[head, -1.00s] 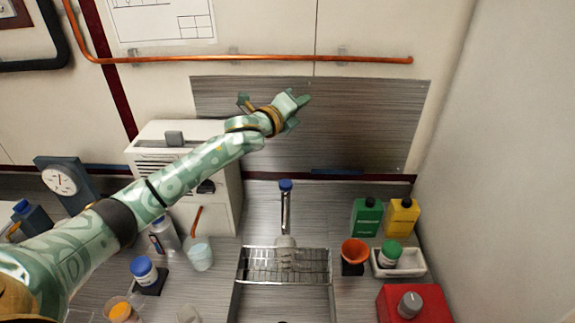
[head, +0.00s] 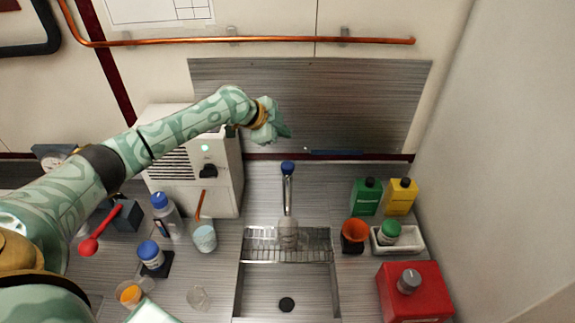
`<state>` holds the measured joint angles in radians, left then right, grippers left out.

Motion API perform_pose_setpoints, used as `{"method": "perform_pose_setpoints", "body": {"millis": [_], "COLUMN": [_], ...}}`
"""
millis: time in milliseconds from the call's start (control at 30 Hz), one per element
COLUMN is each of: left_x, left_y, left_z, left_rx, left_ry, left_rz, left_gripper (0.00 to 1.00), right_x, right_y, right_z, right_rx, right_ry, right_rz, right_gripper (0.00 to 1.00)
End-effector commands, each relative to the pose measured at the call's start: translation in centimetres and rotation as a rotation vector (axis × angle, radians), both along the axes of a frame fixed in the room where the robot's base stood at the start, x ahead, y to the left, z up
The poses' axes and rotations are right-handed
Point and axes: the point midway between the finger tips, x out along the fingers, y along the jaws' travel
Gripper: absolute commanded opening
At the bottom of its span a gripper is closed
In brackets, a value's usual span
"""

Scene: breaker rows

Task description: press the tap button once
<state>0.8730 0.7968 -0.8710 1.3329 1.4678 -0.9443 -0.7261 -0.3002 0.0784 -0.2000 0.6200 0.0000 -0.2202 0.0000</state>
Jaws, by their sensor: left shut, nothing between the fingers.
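The tap (head: 287,190) stands behind the sink, with a blue button (head: 288,167) on its top. My left gripper (head: 287,132) is shut and empty. It is above the blue button in the picture, in front of the grey back panel, and apart from the button. The button is in plain view. My right gripper is not seen.
The sink (head: 262,295) has a wire rack (head: 262,246) across its back, with a clear vessel (head: 288,232) under the tap. A white machine (head: 228,185) stands left. Green (head: 366,197) and yellow (head: 401,197) bottles, an orange funnel (head: 355,230) and a red box (head: 420,300) stand right.

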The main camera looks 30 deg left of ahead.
Motion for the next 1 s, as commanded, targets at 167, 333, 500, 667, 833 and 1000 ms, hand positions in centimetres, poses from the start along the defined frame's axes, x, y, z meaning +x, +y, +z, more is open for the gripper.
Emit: {"method": "perform_pose_setpoints", "body": {"millis": [167,333,500,667,833,1000], "left_x": [0.0,0.0,0.0,0.0,0.0,0.0], "left_y": [0.0,0.0,0.0,0.0,0.0,-0.1], "left_z": [-0.3,-1.4,-3.4,-5.7,-7.6,-8.7], "left_rx": [0.0,0.001,0.001,0.001,0.0,0.001], "left_ry": [-0.002,-0.002,-0.002,-0.002,0.0,-0.002], "left_rz": [-0.001,-0.001,-0.001,-0.001,0.0,-0.001], "left_gripper": [0.0,0.0,0.0,0.0,0.0,0.0], "right_x": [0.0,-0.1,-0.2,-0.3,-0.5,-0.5], "right_y": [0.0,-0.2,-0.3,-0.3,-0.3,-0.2], "right_z": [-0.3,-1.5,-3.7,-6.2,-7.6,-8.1], "right_rx": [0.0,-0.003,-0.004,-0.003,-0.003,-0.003], "right_ry": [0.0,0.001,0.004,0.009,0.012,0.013], "right_rz": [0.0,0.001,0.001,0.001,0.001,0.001], "right_gripper": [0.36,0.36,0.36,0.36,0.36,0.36]}}
